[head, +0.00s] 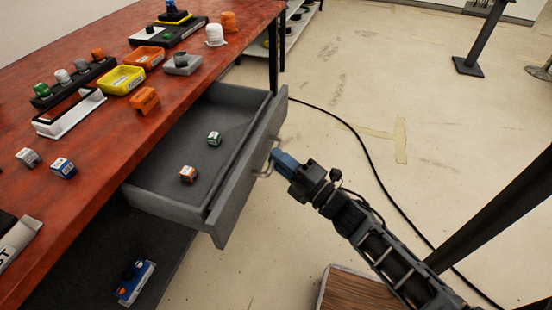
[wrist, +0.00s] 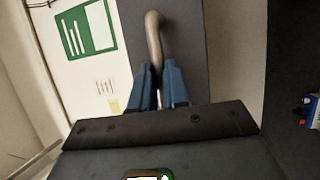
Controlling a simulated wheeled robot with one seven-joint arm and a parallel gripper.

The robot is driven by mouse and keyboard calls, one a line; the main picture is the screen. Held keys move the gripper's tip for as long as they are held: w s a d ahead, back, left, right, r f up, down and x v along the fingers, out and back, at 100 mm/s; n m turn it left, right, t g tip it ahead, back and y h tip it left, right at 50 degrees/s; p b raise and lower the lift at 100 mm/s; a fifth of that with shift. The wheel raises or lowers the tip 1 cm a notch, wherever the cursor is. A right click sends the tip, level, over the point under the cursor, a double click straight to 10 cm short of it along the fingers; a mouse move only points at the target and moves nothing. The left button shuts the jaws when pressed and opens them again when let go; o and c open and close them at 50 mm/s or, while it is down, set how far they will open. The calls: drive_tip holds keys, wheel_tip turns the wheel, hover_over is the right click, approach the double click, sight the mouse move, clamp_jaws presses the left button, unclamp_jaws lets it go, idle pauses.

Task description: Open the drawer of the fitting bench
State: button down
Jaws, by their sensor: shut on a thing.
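The fitting bench (head: 120,175) has a red top and fills the left of the head view. Its grey drawer (head: 245,175) stands well out from under the bench top. A small green and white item (head: 215,138) and a small orange and white item (head: 188,174) lie inside it. The metal drawer handle (wrist: 153,35) is on the drawer's front. My gripper (head: 272,162) is at the handle, its blue fingers (wrist: 158,85) closed around the bar in the wrist view. Part of the bar between the fingers is hidden.
Yellow tray (head: 122,80), orange tray (head: 145,57) and several small parts stand on the bench top. A blue and white item (head: 134,282) lies on the lower shelf. A black cable (head: 365,155) crosses the floor. The floor right of the drawer is mostly clear.

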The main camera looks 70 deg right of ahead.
drive_tip(key=c, duration=1.1)
unclamp_jaws()
drive_tip(key=b+v, duration=0.1)
drive_tip(key=v, duration=0.7)
drive_tip(key=shift+w, duration=0.1)
drive_tip(key=s+a+r+m+g+y+p, duration=0.1)
drive_tip(key=s+a+r+m+y, duration=0.1)
drive_tip(key=a+r+m, duration=0.2)
drive_tip(key=s+a+r+m+g+y+p, duration=0.1)
drive_tip(key=s+a+r+m+y+p, duration=0.1)
drive_tip(key=a+r, duration=0.4)
drive_tip(key=s+a+r+m+g+y+p, duration=0.1)
drive_tip(key=s+a+r+m+y+p, duration=0.1)
drive_tip(key=a+m, duration=0.5)
drive_tip(key=shift+s+a+r+g+y, duration=0.25)
drive_tip(key=shift+s+a+r, duration=0.25)
drive_tip(key=shift+a+r, duration=0.35)
drive_tip(key=shift+s+a+r+g+y, duration=0.15)
drive_tip(key=shift+s+a+r+y, duration=0.25)
drive_tip(key=shift+a+r, duration=0.45)
